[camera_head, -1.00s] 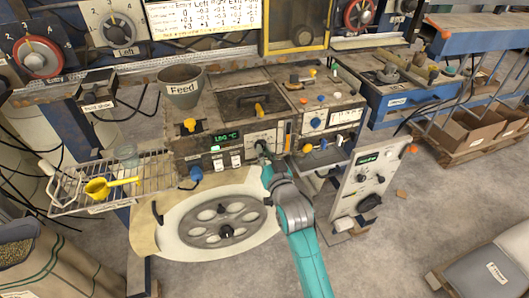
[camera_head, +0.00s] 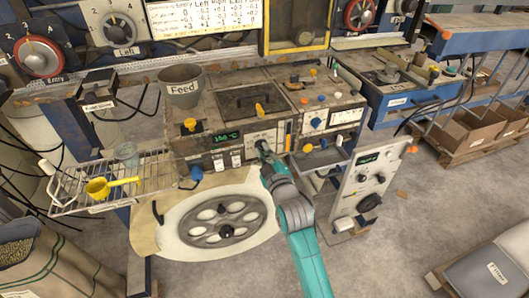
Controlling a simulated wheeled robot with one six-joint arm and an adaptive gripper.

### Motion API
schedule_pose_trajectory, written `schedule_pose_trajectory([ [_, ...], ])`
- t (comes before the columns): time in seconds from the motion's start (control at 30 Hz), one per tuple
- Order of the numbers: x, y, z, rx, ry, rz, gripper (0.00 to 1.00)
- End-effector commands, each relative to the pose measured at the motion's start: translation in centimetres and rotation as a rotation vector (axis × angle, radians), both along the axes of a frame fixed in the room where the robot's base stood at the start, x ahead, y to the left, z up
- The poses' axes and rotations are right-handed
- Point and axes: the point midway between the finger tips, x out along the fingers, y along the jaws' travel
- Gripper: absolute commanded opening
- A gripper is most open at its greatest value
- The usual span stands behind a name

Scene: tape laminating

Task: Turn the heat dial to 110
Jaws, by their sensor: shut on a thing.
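My gripper (camera_head: 263,149) is at the front panel of the grey machine, shut on the heat dial. The dial is hidden behind the fingers. The panel's green display (camera_head: 226,136) is just left of the gripper. It seems to read about 150 °C, but the digits are small. My teal and grey arm reaches up to the panel from the lower right.
A round plate with holes (camera_head: 225,221) lies below the panel. A wire rack with a yellow scoop (camera_head: 108,187) is at left, and the Feed hopper (camera_head: 181,88) stands above. A white control box (camera_head: 366,183) stands to the right of my arm.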

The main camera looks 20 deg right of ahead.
Motion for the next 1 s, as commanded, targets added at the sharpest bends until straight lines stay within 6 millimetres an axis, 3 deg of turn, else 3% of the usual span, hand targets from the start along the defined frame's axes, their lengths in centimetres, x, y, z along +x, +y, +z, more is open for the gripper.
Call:
schedule_pose_trajectory([
  [0.43, -0.02, 0.06, -0.08, -0.282, 0.001, 0.001, 0.00],
  [1.0, -0.02, 0.08, -0.12, -0.350, 0.001, 0.002, 0.00],
])
